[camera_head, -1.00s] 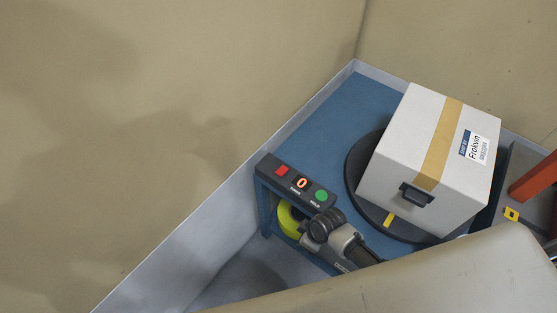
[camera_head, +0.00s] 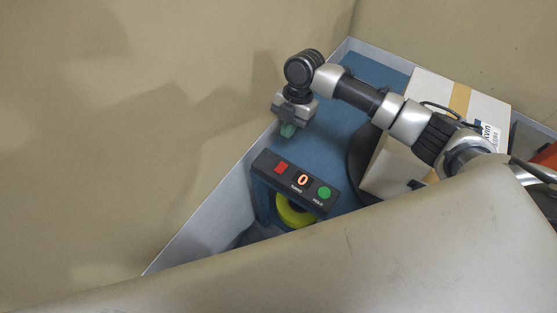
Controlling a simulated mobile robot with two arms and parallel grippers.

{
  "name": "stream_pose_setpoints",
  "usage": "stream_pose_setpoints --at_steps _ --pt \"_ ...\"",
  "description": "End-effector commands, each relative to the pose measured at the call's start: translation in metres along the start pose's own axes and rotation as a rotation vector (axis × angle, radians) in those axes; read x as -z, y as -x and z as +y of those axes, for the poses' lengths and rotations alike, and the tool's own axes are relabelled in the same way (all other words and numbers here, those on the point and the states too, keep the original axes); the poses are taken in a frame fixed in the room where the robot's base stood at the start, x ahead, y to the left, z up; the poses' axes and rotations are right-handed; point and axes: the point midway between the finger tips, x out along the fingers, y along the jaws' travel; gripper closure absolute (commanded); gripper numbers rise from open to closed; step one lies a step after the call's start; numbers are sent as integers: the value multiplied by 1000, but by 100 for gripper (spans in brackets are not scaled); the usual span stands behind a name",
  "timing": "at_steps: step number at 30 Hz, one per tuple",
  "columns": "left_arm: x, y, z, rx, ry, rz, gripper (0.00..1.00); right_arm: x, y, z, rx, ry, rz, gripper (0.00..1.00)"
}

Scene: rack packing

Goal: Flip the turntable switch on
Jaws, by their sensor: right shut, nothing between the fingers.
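A dark control panel (camera_head: 296,184) sits at the front edge of the blue table. It carries a red switch (camera_head: 281,168) on the left, a lit "0" display (camera_head: 303,180) in the middle and a green button (camera_head: 324,193) on the right. The black turntable (camera_head: 358,165) shows only at its left edge, under a white box (camera_head: 393,172). My right gripper (camera_head: 288,131) is shut and empty, pointing down above the table, just behind and above the red switch in the picture, apart from it. My left gripper is out of view.
My right arm crosses over the box and hides much of it. A yellow-green ring (camera_head: 292,215) sits below the panel. A pale rim (camera_head: 205,205) edges the table on the left.

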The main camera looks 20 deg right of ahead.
Motion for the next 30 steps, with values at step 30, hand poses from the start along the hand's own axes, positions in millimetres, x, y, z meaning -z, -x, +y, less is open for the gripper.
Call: stream_pose_setpoints --at_steps 30 --pt "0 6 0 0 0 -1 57 -7 -136 1 -3 -3 0 100"
